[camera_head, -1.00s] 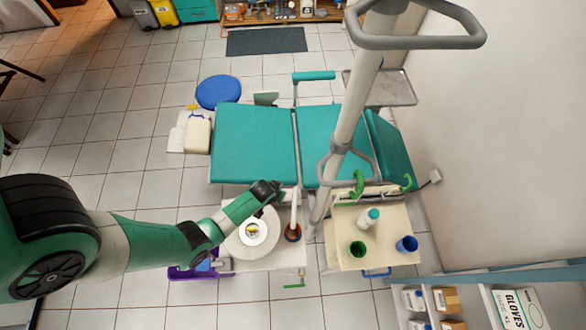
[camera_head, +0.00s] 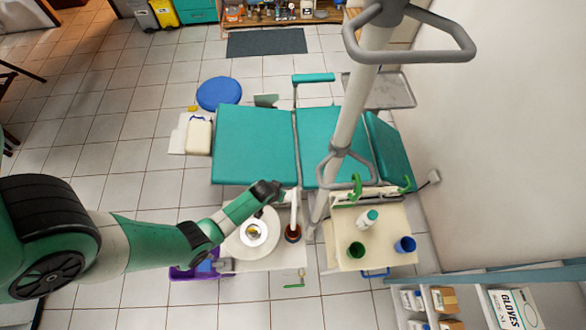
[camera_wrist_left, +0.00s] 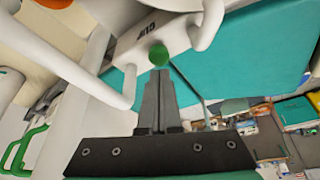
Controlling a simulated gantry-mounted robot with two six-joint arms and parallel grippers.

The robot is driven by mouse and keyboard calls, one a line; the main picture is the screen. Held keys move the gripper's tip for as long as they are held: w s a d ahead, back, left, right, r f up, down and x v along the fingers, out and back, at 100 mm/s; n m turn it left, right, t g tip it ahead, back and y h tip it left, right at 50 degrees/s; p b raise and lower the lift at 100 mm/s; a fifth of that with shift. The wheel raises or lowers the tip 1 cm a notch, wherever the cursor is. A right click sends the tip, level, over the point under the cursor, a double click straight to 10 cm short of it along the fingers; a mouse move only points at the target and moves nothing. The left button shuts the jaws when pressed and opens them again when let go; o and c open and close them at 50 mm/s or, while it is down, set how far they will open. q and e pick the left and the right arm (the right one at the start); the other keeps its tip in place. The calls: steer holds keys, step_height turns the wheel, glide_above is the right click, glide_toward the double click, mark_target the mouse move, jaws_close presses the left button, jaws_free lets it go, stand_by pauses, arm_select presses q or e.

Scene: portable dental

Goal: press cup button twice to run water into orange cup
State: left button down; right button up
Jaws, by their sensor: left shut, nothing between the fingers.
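My left gripper (camera_head: 281,190) is shut and empty, beside the white column of the cup filler at the basin. The left wrist view shows its closed fingertips (camera_wrist_left: 158,72) right at the round green button (camera_wrist_left: 158,54), on a white box with upside-down CUP lettering. I cannot tell whether they touch or press it. The orange cup (camera_head: 293,234) stands below the white column, right of the round white basin (camera_head: 240,246). No water is visible. My right gripper is not in view.
White tubes (camera_wrist_left: 208,25) run close beside the button box. A cream tray table (camera_head: 384,254) to the right holds a green cup (camera_head: 356,250), a blue cup (camera_head: 405,244) and a white bottle (camera_head: 368,218). The teal chair (camera_head: 255,145) lies behind.

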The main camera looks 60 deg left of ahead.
arm_select(q)
steer(key=shift+f, duration=0.25)
stand_by(0.3)
steer(key=shift+f+b, duration=1.05)
steer(key=shift+b, duration=0.1)
steer(key=shift+r, duration=0.15)
steer(key=shift+r+p, duration=1.1)
steer(key=shift+p, duration=0.1)
steer(key=shift+r, duration=0.1)
step_height(320, 180, up, 6)
steer(key=p, duration=0.5)
steer(key=shift+p, duration=0.4)
